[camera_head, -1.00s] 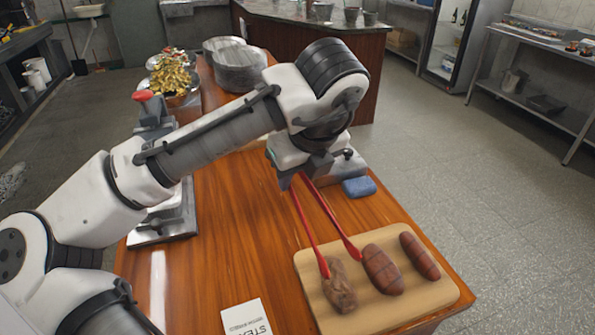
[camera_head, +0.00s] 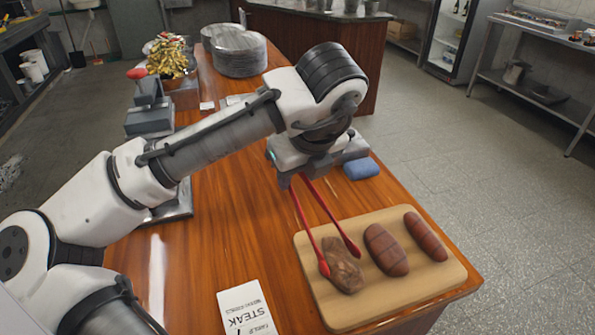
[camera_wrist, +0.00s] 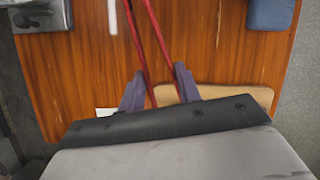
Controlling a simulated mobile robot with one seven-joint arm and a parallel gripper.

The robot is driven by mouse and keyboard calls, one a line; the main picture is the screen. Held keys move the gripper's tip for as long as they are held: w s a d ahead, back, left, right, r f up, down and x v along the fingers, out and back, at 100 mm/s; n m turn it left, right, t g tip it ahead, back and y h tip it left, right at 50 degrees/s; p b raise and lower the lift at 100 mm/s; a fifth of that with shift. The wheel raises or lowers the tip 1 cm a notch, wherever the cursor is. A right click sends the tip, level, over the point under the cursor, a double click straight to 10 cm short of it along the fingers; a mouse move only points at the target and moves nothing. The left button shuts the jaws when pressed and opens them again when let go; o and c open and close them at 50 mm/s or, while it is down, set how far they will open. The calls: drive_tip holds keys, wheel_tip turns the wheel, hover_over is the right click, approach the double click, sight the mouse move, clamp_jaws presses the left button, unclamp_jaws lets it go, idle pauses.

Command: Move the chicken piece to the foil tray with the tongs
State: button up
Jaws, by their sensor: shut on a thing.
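The red tongs (camera_head: 326,216) hang down from my gripper (camera_head: 303,178), which is shut on their upper end. They also show between the gripper's fingers (camera_wrist: 160,88) in the wrist view. A brown, uneven piece of meat (camera_head: 343,274), seemingly the chicken piece, lies at the left of the wooden board (camera_head: 410,288). One tong tip is at its left edge and the other at its upper right. The tong arms are spread; I cannot tell whether the tips touch the meat. I cannot pick out the foil tray for certain; a stack of silver round trays (camera_head: 238,52) stands at the back.
Two scored brown pieces (camera_head: 385,250) lie on the board to the right. A blue block (camera_head: 361,168) sits near the table's right edge. A white card (camera_head: 247,306) lies left of the board. The wooden table between is largely bare (camera_head: 225,235).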

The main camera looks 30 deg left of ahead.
clamp_jaws()
wheel_tip(320, 180, up, 12)
drive_tip(key=p, duration=1.1)
drive_tip(key=shift+p, duration=0.35)
